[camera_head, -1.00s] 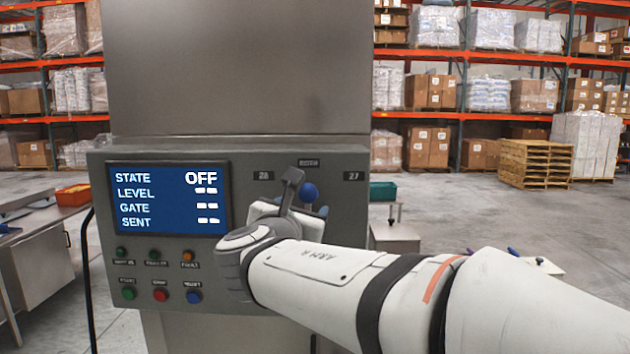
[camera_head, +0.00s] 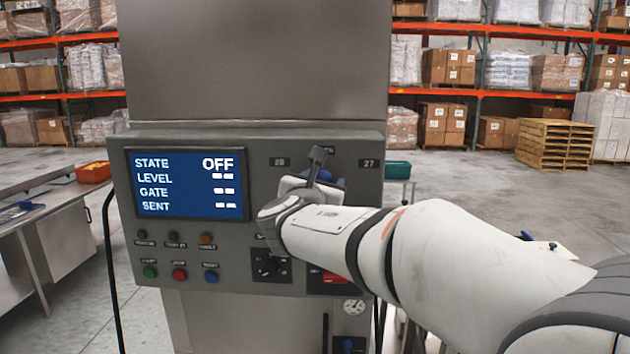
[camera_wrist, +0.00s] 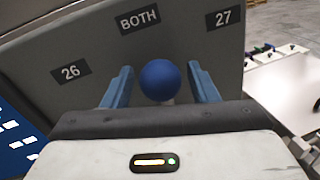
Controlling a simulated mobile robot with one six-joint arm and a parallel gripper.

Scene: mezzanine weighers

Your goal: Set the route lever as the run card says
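The route lever shows as a blue ball knob (camera_wrist: 160,80) in the wrist view, below the BOTH label (camera_wrist: 139,20) and between labels 26 (camera_wrist: 70,71) and 27 (camera_wrist: 224,18). My gripper (camera_wrist: 161,86) has one blue finger on each side of the knob, with visible gaps to it. In the head view, my gripper (camera_head: 319,168) is at the upper right of the grey control panel (camera_head: 255,150). It hides most of the lever there. The screen (camera_head: 187,184) reads STATE OFF, with dashes for LEVEL, GATE and SENT. I see no readable run card.
Small buttons (camera_head: 180,273) sit below the screen. A black rotary dial (camera_head: 270,266) and a red switch (camera_head: 334,277) lie under my arm. A steel table (camera_head: 60,235) stands left, and pallet racks stand behind.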

